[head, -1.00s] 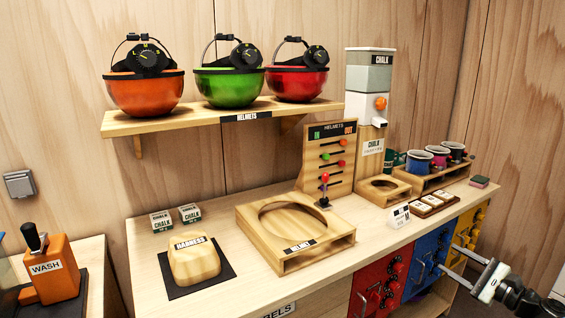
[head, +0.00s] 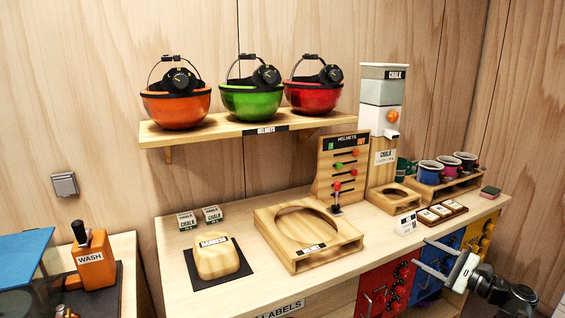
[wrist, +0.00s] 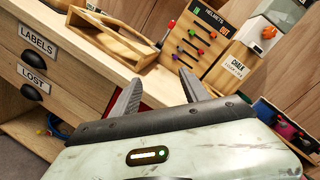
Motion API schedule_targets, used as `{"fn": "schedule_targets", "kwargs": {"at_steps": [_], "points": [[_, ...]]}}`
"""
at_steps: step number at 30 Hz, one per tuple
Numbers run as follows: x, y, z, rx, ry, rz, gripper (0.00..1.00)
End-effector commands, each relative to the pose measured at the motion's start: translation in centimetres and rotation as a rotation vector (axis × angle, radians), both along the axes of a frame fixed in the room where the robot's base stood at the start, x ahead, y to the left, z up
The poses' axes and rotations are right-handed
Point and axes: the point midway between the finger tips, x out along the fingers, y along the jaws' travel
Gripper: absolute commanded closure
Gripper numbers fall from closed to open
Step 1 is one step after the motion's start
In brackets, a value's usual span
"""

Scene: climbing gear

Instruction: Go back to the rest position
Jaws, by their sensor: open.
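My gripper (head: 440,258) is at the lower right of the head view, in front of the counter's coloured drawer fronts. Its two fingers stand apart with nothing between them. In the wrist view my gripper (wrist: 160,92) shows its two grey fingers spread and empty, with the counter edge and the helmet board beyond them. The counter (head: 225,300) runs across behind it.
Orange, green and red helmets (head: 250,102) sit on a shelf (head: 200,138). The counter holds a wooden helmet stand (head: 335,258), a harness block (head: 217,262), a chalk dispenser (head: 380,120) and several cups (head: 430,172). An orange wash unit (head: 92,265) stands left.

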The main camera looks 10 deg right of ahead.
Motion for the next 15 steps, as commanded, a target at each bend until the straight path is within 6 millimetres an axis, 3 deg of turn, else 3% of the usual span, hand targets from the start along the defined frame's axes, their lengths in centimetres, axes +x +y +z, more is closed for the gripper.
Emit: {"fn": "schedule_targets", "kwargs": {"at_steps": [1,5,7,11,15], "points": [[1.3,1.9,1.9,0.0,0.001,0.036,0.47],[4.8,8.0,4.7,-0.016,0.022,0.144,0.47],[6.8,12.8,6.4,-0.041,0.053,0.226,0.47],[9.6,23.9,8.7,-0.154,0.137,0.414,0.47],[9.6,35.9,9.8,-0.384,0.222,0.642,0.47]]}}
